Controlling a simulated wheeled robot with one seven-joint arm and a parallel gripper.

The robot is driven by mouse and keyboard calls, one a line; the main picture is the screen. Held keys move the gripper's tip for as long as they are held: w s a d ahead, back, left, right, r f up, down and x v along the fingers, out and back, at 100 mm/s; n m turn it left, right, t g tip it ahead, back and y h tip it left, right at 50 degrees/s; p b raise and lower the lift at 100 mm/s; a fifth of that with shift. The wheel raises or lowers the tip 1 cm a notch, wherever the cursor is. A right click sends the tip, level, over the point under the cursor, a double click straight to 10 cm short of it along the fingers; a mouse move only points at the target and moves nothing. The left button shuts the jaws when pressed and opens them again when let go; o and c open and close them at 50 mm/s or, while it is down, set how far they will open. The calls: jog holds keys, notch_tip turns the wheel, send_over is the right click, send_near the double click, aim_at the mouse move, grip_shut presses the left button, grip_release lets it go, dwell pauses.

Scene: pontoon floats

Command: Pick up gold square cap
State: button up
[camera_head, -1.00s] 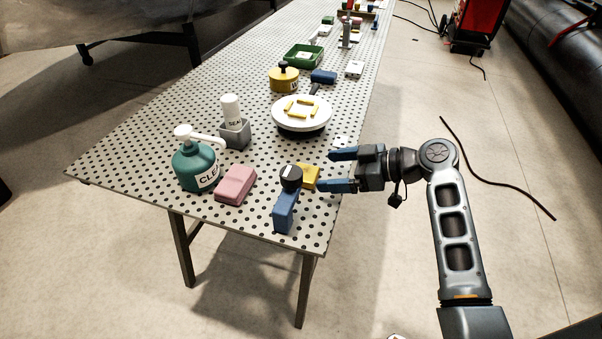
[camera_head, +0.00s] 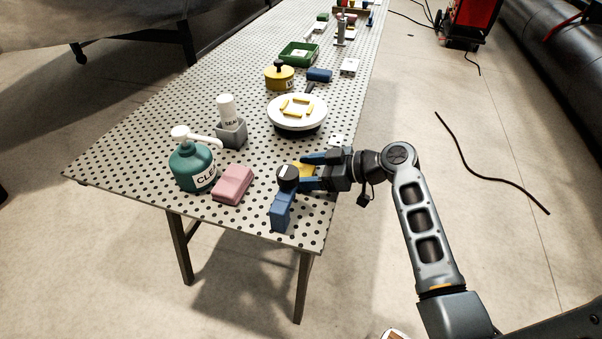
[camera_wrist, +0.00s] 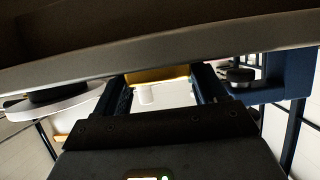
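The gold square cap (camera_head: 306,170) lies near the right edge of the perforated table, just behind a blue piece (camera_head: 281,210) with a black round knob (camera_head: 289,177). My gripper (camera_head: 303,171) reaches in from the right, its two blue fingers apart on either side of the cap. The lower finger and the knob partly hide the cap. In the wrist view the gold cap (camera_wrist: 158,76) shows between the fingers, with slight gaps seeming to remain at its sides. Contact cannot be made out clearly.
Left of the cap are a pink block (camera_head: 233,183) and a teal pump bottle (camera_head: 193,166). Behind are a white bottle (camera_head: 227,110) in a grey holder and a white round stand (camera_head: 297,122) with yellow bars. The perforated table (camera_head: 130,160) is bare at left.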

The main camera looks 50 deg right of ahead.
jog(key=c, duration=0.7)
jog(key=shift+c, duration=0.2)
jog(key=shift+r, duration=0.15)
